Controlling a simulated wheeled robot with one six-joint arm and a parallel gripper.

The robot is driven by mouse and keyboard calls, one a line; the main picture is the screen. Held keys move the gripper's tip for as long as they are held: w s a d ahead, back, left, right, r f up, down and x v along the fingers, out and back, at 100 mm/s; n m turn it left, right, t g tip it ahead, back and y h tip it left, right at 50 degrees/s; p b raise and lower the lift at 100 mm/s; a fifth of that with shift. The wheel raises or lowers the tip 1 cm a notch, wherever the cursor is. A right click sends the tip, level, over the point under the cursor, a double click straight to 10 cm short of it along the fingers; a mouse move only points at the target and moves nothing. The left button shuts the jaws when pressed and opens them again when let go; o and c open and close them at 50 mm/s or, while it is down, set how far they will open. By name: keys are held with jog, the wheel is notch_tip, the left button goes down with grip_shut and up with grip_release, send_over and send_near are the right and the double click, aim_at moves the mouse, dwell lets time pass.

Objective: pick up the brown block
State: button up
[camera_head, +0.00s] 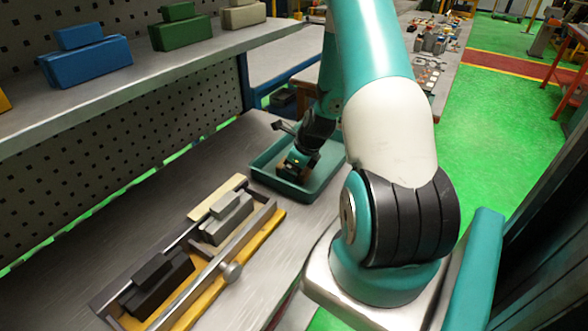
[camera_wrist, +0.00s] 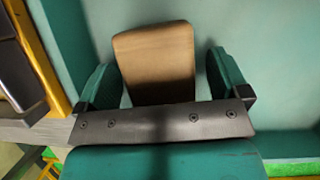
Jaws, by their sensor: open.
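The brown block (camera_wrist: 154,48) lies inside the teal tray in the wrist view. Its far part reaches beyond my fingertips and its near end is hidden behind the gripper's dark crossbar. My gripper (camera_wrist: 161,66) is open, with one teal finger on each side of the block. A narrow gap shows on the right, while the left finger is very close to the block; I cannot tell if it touches.
The teal tray (camera_head: 332,166) stands on the metal bench, its walls close around my gripper. Left of it, a yellow-based fixture (camera_head: 262,236) holds grey and black blocks. Blue (camera_head: 88,62) and green blocks (camera_head: 180,32) stand on the shelf above.

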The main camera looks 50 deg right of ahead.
jog(key=c, duration=1)
jog(key=shift+c, duration=0.5)
jog(key=shift+r, duration=0.15)
